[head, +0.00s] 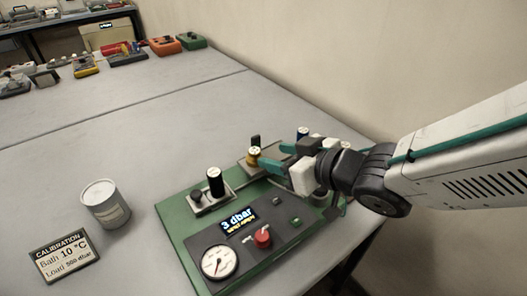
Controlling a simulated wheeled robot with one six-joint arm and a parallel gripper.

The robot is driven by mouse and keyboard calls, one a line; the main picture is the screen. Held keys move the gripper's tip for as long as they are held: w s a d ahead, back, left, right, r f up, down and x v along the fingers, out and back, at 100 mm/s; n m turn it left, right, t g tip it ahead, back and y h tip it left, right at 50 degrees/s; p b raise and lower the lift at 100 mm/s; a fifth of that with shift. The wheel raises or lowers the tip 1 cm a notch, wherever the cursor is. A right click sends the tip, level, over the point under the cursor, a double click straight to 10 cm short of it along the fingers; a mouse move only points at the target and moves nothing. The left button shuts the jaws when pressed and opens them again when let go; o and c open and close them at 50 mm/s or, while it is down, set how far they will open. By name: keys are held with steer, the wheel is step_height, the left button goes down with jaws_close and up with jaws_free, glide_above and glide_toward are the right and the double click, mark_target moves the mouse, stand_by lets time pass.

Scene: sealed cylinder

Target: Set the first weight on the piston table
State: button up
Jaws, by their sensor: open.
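A green apparatus board (172,217) stands at the table's front right. A black cylinder (215,182) stands upright on another grey plate, beside a small black knob. I cannot tell which part is the piston table. My gripper and wrist hide the board's back right.
On the board are a display (237,220) reading 3 dbar, a red knob (263,236) and a round gauge (219,262). A wall rises at right. The mid-table is clear.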

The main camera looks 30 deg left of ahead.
steer(key=shift+v, duration=2.1)
steer(key=w+d+r+m+t+h, duration=0.2)
steer(key=w+d+m+t+h, duration=0.25)
steer(key=w+d, duration=0.5)
steer(key=s+d+r+m+h, duration=0.15)
steer(key=d+m+h, duration=0.55)
steer(key=d, duration=1.4)
steer(key=s+d+m+g, duration=0.1)
steer(key=s+d+g, duration=0.1)
steer(key=s, duration=0.4)
steer(key=s+d+m+g+h, duration=0.1)
steer(key=s+d+g, duration=0.2)
steer(key=s, duration=0.3)
steer(key=s+d+m+g, duration=0.1)
steer(key=s+d+g, duration=0.1)
steer(key=s, duration=0.3)
steer(key=shift+s+d+r, duration=0.4)
steer(key=shift+d, duration=0.3)
steer(key=shift+g, duration=0.25)
